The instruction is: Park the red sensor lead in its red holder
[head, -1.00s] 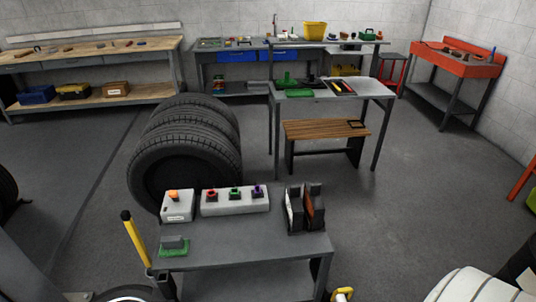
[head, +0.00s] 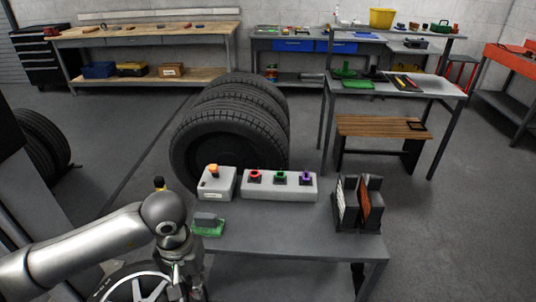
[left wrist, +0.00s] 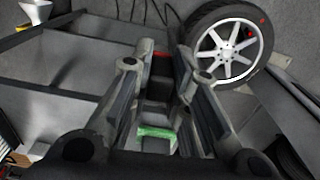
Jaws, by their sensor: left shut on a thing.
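The red holder (head: 255,175) is the leftmost of three coloured holders on a pale block on the near bench. My left gripper (head: 186,280) points down at the bench's left edge, to the left of and nearer than the holder. In the left wrist view, my left gripper (left wrist: 162,58) is shut on a small piece with a red band, the red sensor lead (left wrist: 161,55) as far as I can tell. Most of the lead is hidden by the fingers. A green strip shows lower between the fingers; what it belongs to is unclear. My right gripper is out of view.
Beside the red holder are the green holder (head: 280,177) and purple holder (head: 306,177). A white box (head: 217,184) with an orange knob stands left of them, a dark upright rack (head: 358,205) right. A spoked wheel (head: 135,290) is below my arm. The bench's front is clear.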

